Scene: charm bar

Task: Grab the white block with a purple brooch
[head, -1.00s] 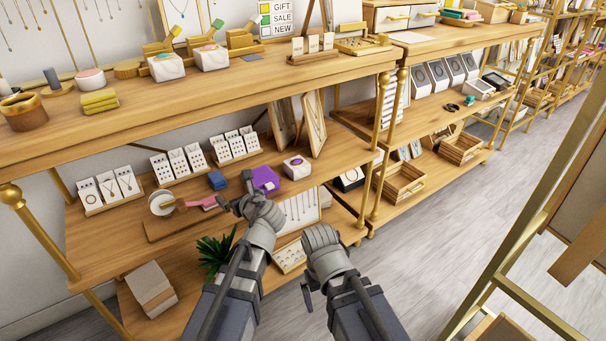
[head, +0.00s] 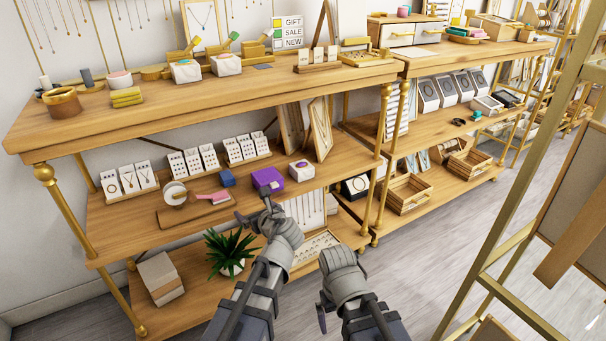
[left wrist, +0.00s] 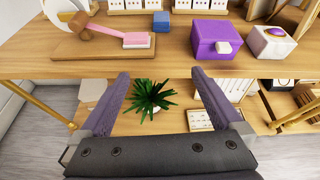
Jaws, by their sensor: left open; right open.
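The white block with a purple brooch (head: 301,170) sits on the middle shelf, right of a purple box (head: 267,180). In the left wrist view the white block (left wrist: 273,43) is at the upper right, with the purple oval on top, beside the purple box (left wrist: 214,40). My left gripper (head: 252,204) is open and empty in front of the shelf edge, left of and nearer than the white block. Its two fingers (left wrist: 163,82) show apart in the left wrist view. My right gripper (head: 321,310) is low at the front, away from the shelf; its fingers are mostly hidden.
A small blue box (head: 228,178) and a wooden board (head: 203,214) with a pink brush lie left of the purple box. A necklace board (head: 321,128) stands behind the white block. A potted plant (head: 230,249) is on the shelf below. A gold-framed rack (head: 500,240) stands at right.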

